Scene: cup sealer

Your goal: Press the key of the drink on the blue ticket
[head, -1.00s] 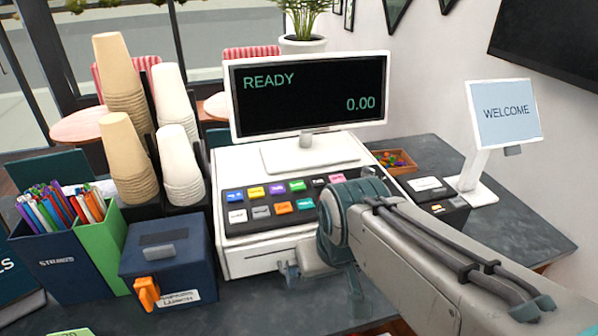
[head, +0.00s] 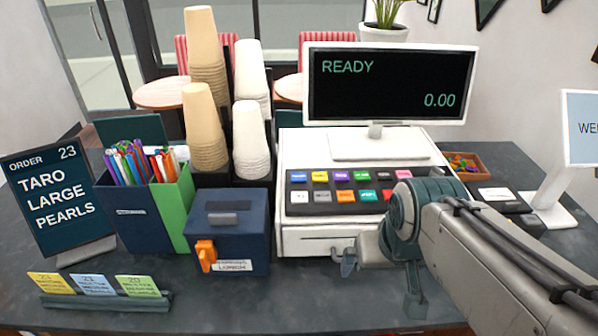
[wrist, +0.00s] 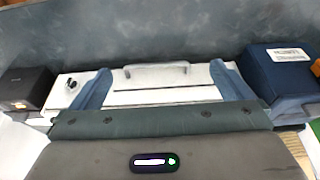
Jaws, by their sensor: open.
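The blue ticket (head: 95,285) stands between a yellow ticket (head: 51,284) and a green ticket (head: 138,286) in a dark rail at the front left. Its small print is too blurred to read. The register (head: 300,240) carries a panel of coloured keys (head: 320,177) in two rows; their labels are too small to read, and my arm hides the panel's right end. My gripper (head: 381,283) is open and empty, low in front of the register. In the wrist view its fingers (wrist: 165,87) stand apart, with the register's drawer handle (wrist: 157,68) between them.
The register screen (head: 388,85) reads READY and 0.00. An order sign (head: 58,200) reads 23, TARO LARGE PEARLS. A blue box (head: 230,230) with an orange knob, a pen holder (head: 140,215) and cup stacks (head: 205,120) stand left of the register. The front counter is mostly clear.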

